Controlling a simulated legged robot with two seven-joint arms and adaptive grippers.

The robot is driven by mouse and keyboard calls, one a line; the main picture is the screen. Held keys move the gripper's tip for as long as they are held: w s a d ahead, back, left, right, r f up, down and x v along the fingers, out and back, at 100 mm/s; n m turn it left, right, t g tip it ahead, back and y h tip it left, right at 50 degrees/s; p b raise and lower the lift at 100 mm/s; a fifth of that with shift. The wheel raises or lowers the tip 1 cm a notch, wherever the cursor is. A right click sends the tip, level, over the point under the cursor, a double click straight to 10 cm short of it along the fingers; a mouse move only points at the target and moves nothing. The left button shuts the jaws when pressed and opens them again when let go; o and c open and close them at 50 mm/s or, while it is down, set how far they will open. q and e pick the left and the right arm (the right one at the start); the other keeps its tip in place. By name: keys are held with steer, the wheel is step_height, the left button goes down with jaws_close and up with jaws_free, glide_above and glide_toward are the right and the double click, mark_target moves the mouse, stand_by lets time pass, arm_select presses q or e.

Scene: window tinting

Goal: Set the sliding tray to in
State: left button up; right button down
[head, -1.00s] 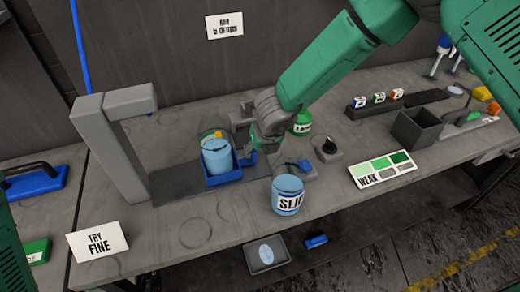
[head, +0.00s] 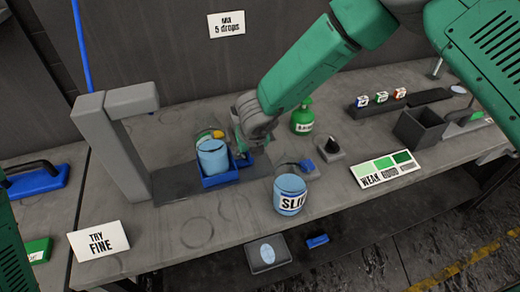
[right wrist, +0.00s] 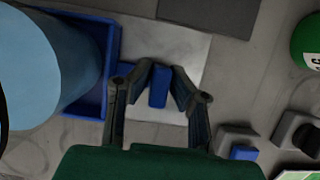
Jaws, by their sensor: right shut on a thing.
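The sliding tray (head: 222,180) is a blue shallow box on a dark rail (head: 172,187) on the bench, to the right of a grey arch-like post. In the right wrist view, the fingers (right wrist: 160,78) close around the blue handle (right wrist: 158,90), and the tray wall (right wrist: 107,62) and container (right wrist: 50,60) show at left. The arm hides part of the area behind the tray. My left gripper is not in view.
The grey post (head: 120,150) stands just left of the rail. A light-blue labelled jar (head: 290,195) stands in front right of the tray. A green bottle (head: 302,118) and a grey knob block (head: 331,150) stand to the right. The bench front left is mostly clear.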

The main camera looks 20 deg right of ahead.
mark_target(208, 148)
steer(key=a, duration=1.1)
steer(key=shift+s+a+f, duration=0.1)
steer(key=shift+s+f, duration=0.05)
steer(key=shift+s, duration=0.2)
steer(key=shift+a, duration=0.2)
steer(key=shift+s+d, duration=0.1)
steer(key=shift+d, duration=0.6)
steer(key=shift+a, duration=0.25)
steer(key=c, duration=1.5)
jaws_free()
steer(key=shift+a, duration=0.3)
steer(key=shift+c, duration=0.2)
steer(key=shift+a, duration=0.55)
steer(key=shift+d, duration=0.65)
steer(key=shift+d+r, duration=0.1)
steer(key=shift+r, duration=0.1)
steer(key=shift+d+r, duration=0.1)
steer(key=shift+r, duration=0.25)
steer(key=v, duration=1)
steer(key=shift+a+r, duration=0.2)
steer(key=shift+a, duration=0.15)
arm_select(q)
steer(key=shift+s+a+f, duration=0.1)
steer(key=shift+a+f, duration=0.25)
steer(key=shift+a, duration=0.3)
arm_select(e)
steer(key=shift+s+d+r, duration=0.15)
steer(key=shift+d+r, duration=0.1)
steer(key=shift+d, duration=0.1)
